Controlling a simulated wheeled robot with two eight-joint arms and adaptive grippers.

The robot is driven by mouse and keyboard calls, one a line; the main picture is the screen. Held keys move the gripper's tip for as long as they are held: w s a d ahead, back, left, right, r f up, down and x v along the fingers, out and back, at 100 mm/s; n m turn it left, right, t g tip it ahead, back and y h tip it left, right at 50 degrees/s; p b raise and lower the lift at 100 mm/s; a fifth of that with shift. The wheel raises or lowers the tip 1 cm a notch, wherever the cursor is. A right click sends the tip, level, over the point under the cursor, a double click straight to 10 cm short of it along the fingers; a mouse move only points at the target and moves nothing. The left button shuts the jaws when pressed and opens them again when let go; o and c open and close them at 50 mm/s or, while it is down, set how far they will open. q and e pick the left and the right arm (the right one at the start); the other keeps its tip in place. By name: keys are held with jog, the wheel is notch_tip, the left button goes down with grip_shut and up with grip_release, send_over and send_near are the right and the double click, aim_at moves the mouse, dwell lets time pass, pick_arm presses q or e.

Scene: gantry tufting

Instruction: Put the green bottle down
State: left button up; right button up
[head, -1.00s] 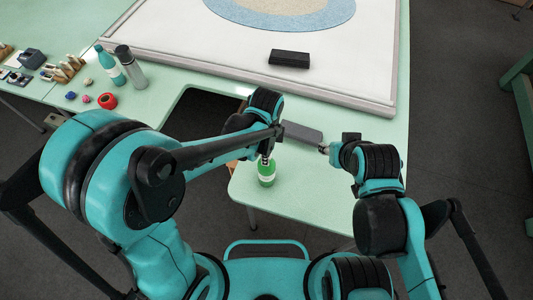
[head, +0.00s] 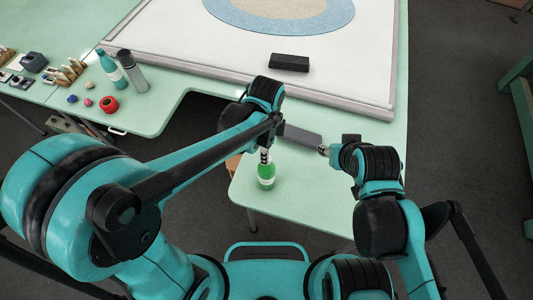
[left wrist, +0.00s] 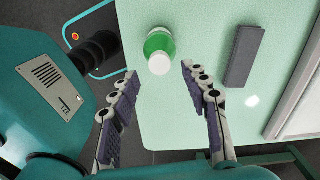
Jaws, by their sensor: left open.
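The green bottle (head: 267,175) with a white cap stands upright on the pale green table, near its front left corner. My left gripper (head: 265,154) is right at its top in the head view. In the left wrist view, the open left gripper (left wrist: 158,71) has one finger to each side, with the bottle (left wrist: 157,42) just past the fingertips and gaps on both sides. My right gripper (head: 324,149) is near the right end of a dark grey bar; its jaws are too small to read.
The grey bar (head: 301,136) lies behind the bottle and also shows in the left wrist view (left wrist: 243,56). A framed white board (head: 225,60) with a black block (head: 289,62) lies behind. A teal bottle (head: 110,68), grey flask (head: 132,72) and red roll (head: 109,104) are at left.

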pick_arm(q)
notch_tip(320, 180, up, 7)
jog(key=p, duration=0.1)
jog(key=s+a+r+n+t, duration=0.1)
jog(key=s+a+n+t, duration=0.1)
jog(key=a+n, duration=0.7)
jog(key=s+a+r+n+t, duration=0.2)
jog(key=a+n+t, duration=0.3)
jog(key=a+n, duration=0.4)
jog(key=shift+s+r+n, duration=0.3)
jog(key=shift+s+n, duration=0.35)
jog(key=shift+n, duration=0.25)
